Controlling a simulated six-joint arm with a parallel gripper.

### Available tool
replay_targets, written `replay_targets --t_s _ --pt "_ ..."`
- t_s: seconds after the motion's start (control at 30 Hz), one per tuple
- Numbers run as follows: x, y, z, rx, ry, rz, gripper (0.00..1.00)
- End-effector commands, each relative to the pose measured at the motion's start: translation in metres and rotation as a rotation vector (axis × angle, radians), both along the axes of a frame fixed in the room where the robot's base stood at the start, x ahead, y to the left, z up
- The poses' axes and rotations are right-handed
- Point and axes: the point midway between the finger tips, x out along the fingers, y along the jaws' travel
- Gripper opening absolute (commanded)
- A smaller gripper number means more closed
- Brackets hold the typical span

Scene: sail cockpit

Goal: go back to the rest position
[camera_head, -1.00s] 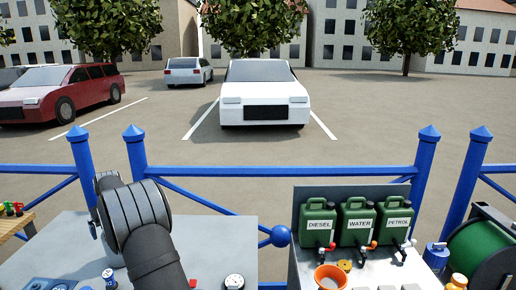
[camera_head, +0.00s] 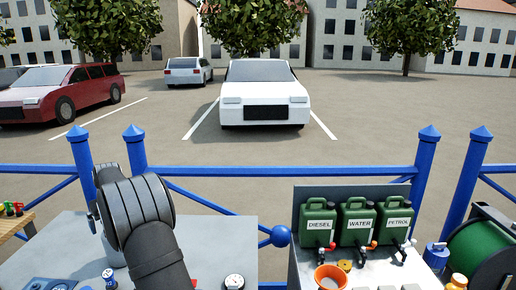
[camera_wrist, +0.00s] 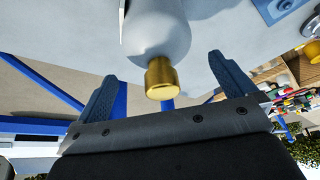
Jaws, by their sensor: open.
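My gripper (camera_wrist: 162,68) is open in the wrist view, with one blue-grey finger on each side and nothing gripped. A pale grey rounded body with a brass-coloured end (camera_wrist: 160,78) shows between the fingers in the picture. I see no contact with either finger, and its depth relative to them is hard to tell. In the head view my dark arm rises over the left grey console (camera_head: 215,235). The gripper cannot be made out there.
Right of the arm, a panel holds green diesel (camera_head: 318,224), water (camera_head: 357,222) and petrol (camera_head: 395,220) cans, with an orange funnel (camera_head: 330,277) in front. A green reel (camera_head: 478,242) stands far right. A blue railing (camera_head: 290,170) runs behind; cars are parked beyond.

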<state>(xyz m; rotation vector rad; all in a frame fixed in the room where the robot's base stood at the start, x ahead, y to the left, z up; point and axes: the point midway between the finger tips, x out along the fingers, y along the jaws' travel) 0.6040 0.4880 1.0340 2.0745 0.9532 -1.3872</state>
Motion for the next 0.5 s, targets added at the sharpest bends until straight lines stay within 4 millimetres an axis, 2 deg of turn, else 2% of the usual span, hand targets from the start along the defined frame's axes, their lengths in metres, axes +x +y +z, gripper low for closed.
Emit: replay_targets --t_s 0.2,0.3,0.4,0.5 --pt "0.010 0.012 -0.043 -0.002 0.001 0.000 1.00" --pt "0.011 0.012 -0.013 0.005 -0.006 0.000 1.00" --pt "0.010 0.012 0.006 0.004 -0.005 0.001 1.00" --pt "0.013 -0.007 0.017 0.002 -0.003 -0.003 1.00"
